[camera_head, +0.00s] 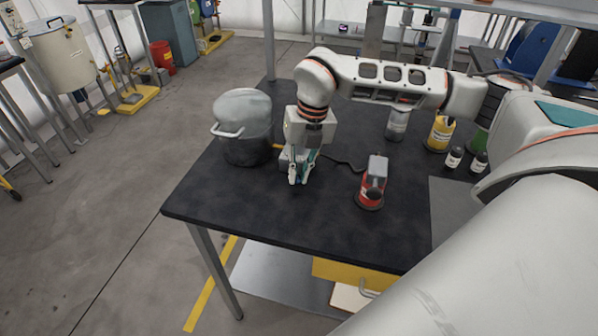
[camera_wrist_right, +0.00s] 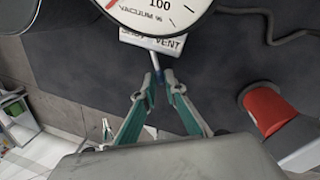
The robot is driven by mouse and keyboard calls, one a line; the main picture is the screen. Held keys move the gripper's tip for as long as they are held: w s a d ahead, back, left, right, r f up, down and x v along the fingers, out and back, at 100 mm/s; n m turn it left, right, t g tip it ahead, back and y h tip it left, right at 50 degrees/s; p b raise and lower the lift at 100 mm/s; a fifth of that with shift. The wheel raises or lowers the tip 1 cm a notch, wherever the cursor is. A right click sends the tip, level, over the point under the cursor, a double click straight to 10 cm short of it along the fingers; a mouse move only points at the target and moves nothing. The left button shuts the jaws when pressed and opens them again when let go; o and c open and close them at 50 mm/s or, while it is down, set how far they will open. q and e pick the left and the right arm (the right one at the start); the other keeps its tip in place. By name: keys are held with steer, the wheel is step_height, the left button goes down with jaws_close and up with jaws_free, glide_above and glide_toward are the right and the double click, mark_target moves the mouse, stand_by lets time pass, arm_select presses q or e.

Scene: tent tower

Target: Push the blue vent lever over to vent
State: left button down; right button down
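In the right wrist view, the blue vent lever (camera_wrist_right: 151,92) lies between the two teal fingers of my right gripper (camera_wrist_right: 154,76). Its metal stem runs up towards a white label (camera_wrist_right: 153,41) reading VENT at its right part. The fingertips stand apart on either side of the lever, with the left finger close to it; contact cannot be told. A round vacuum gauge (camera_wrist_right: 155,10) is above the label, cut off by the frame. In the head view, my right gripper (camera_head: 298,172) points down over the table and hides the lever. My left gripper is not in view.
A red and grey device (camera_head: 371,188) with a cable stands to the right. Bottles (camera_head: 440,132) stand further right. The table's front is clear.

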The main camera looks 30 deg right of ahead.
steer(key=shift+d+n+p, duration=0.3)
steer(key=shift+n+p, duration=0.1)
steer(key=shift+n, duration=0.2)
steer(key=c, duration=2.1)
jaws_free()
steer(key=r, duration=0.4)
steer(key=d+r, duration=0.1)
steer(key=r, duration=0.7)
steer(key=shift+s+d, duration=0.35)
steer(key=shift+d, duration=0.05)
